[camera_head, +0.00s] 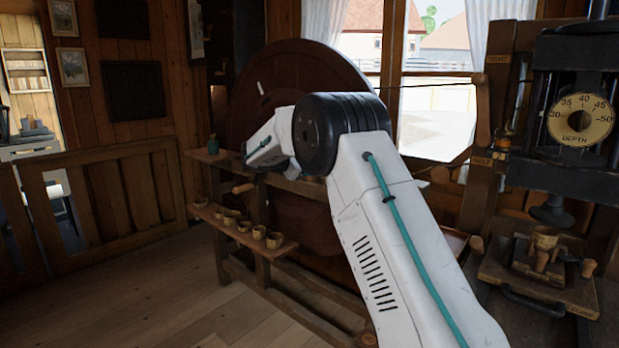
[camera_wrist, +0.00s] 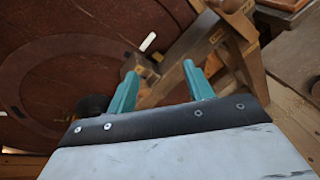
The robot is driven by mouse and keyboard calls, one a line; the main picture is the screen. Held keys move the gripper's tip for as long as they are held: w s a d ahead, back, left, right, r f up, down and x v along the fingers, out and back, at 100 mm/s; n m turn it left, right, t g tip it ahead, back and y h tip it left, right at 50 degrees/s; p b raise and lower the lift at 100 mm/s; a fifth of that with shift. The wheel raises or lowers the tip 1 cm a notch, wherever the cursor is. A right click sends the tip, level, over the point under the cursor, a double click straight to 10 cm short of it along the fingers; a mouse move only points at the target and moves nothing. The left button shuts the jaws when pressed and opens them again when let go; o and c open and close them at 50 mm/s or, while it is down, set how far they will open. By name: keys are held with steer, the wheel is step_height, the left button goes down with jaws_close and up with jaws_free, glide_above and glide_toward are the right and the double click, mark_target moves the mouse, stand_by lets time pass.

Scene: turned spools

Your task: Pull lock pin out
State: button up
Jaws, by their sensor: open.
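A small pale peg-like piece (camera_wrist: 148,41) shows against the big dark red-brown wheel (camera_wrist: 50,60) in the wrist view. The head view also shows a pale piece (camera_head: 261,89) on the wheel's face. I cannot tell for sure whether it is the lock pin. My gripper (camera_wrist: 161,69) is open, its two teal fingers apart with nothing seen between them. In the head view my white arm reaches towards the wheel, and my fingertips cannot be made out.
A wooden stand (camera_head: 259,190) with a shelf of several small cups (camera_head: 259,232) is in front of the wheel. A press with a depth dial (camera_head: 580,119) stands at the right. A wooden railing (camera_head: 100,200) is at the left, with open floor before it.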

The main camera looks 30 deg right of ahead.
steer(key=w+f+n+t+h, duration=0.3)
steer(key=w+f+n, duration=0.2)
steer(key=w+f, duration=0.5)
steer(key=x, duration=0.6)
steer(key=r+x, duration=0.1)
steer(key=x, duration=0.2)
steer(key=shift+w+a, duration=0.15)
steer(key=shift+w, duration=0.15)
